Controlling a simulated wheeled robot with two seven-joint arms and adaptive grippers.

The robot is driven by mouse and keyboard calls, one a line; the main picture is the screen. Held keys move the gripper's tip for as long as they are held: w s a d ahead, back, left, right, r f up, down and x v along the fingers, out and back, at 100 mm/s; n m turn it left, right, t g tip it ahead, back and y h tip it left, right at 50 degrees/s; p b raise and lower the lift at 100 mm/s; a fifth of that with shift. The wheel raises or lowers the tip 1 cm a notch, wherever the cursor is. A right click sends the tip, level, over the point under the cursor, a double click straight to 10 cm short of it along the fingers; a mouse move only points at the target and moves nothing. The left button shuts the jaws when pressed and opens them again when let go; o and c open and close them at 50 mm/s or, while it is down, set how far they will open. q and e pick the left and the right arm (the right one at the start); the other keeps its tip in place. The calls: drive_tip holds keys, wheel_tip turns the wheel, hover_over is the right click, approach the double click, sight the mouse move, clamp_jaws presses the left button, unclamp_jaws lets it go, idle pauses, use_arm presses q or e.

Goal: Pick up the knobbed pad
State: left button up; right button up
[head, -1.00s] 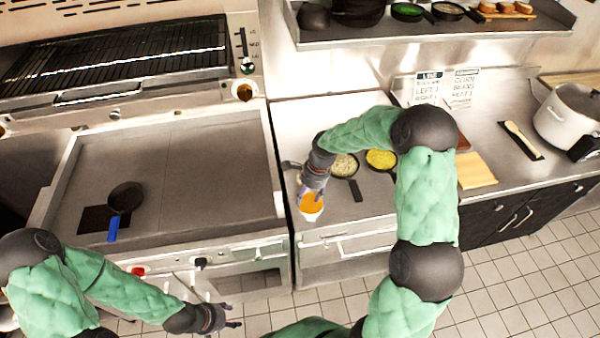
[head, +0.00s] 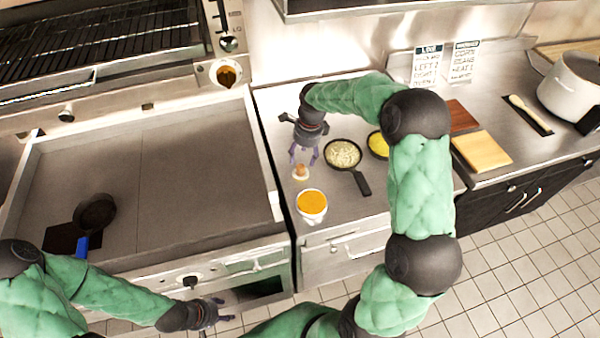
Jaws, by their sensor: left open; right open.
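The knobbed pad (head: 300,174) looks like a small pale disc with a tan knob on top. It sits on the steel counter (head: 270,105), just behind a white bowl of orange contents (head: 312,204). My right gripper (head: 304,158) is open, its fingers pointing down toward the pad, just behind or above it. I cannot tell whether the fingers touch the knob. My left gripper (head: 226,309) is open and empty in front of the griddle, far from the pad.
A pan of pale grains (head: 343,154) and a pan of yellow food (head: 378,145) stand right of the pad. A blue-handled pan (head: 95,214) is on the griddle (head: 190,160). Cutting boards (head: 482,151) and a large pot (head: 570,88) are farther right.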

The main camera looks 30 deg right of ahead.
sight(301, 166)
drive_tip(key=f, duration=0.5)
drive_tip(key=f+b, duration=0.1)
drive_tip(key=f, duration=0.1)
drive_tip(key=shift+w+a+f, duration=0.2)
drive_tip(key=shift+w+f, duration=0.1)
drive_tip(key=shift+w, duration=0.1)
drive_tip(key=shift+r, duration=0.1)
drive_tip(key=shift+c, duration=0.3)
drive_tip(key=c, duration=1.1)
